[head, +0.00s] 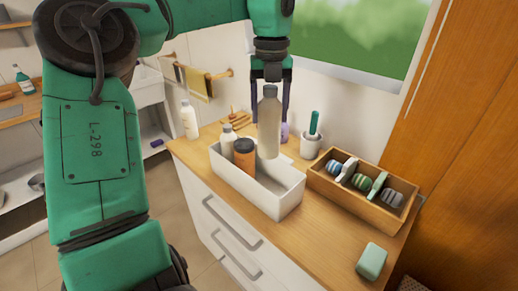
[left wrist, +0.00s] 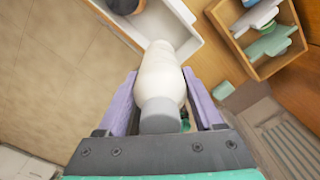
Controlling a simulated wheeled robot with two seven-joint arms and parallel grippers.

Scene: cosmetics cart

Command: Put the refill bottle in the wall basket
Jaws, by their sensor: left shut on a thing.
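The refill bottle (head: 268,135) is pale beige-grey with a grey cap. It hangs upright in my left gripper (head: 271,114), whose two fingers are shut on its upper part. In the left wrist view the bottle (left wrist: 162,78) lies between the purple-grey fingers (left wrist: 162,105). In the head view its lower end appears over the far side of a white open box (head: 284,199) on the counter. I cannot tell the exact gap. I see no basket that is clearly fixed to a wall. My right gripper is not in view.
An orange bottle with a dark cap (head: 244,156) and a white bottle (head: 228,139) stand in the white box's left part. A wooden tray of brushes (head: 330,184), a white cup (head: 310,146), another white bottle (head: 189,119) and green soap (head: 371,261) are on the counter.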

